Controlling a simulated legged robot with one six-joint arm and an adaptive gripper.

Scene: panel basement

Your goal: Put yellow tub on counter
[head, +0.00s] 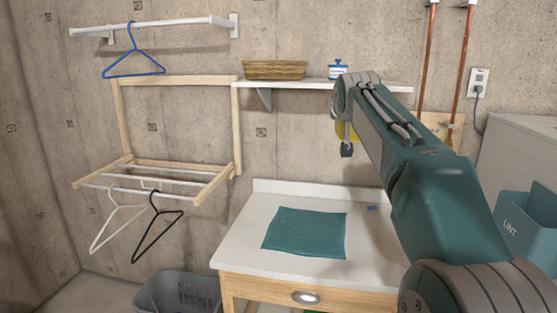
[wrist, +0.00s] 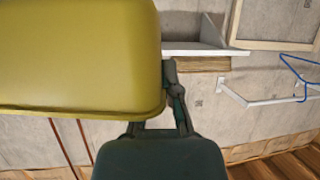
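The yellow tub (wrist: 75,60) fills the upper left of the wrist view. In the head view only a small yellow part (head: 345,132) shows behind my arm. My gripper (wrist: 172,95) has one dark finger against the tub's right side; the tub hides the other finger. It looks shut on the tub, held in the air in front of the wall shelf and above the counter's level.
The wall shelf (head: 300,84) holds a wicker basket (head: 275,70) and a blue-and-white jar (head: 338,70). A wooden drying rack (head: 180,165) with hangers is at left. A grey laundry basket (head: 178,292) is on the floor. A teal lint bin (head: 525,228) is at right.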

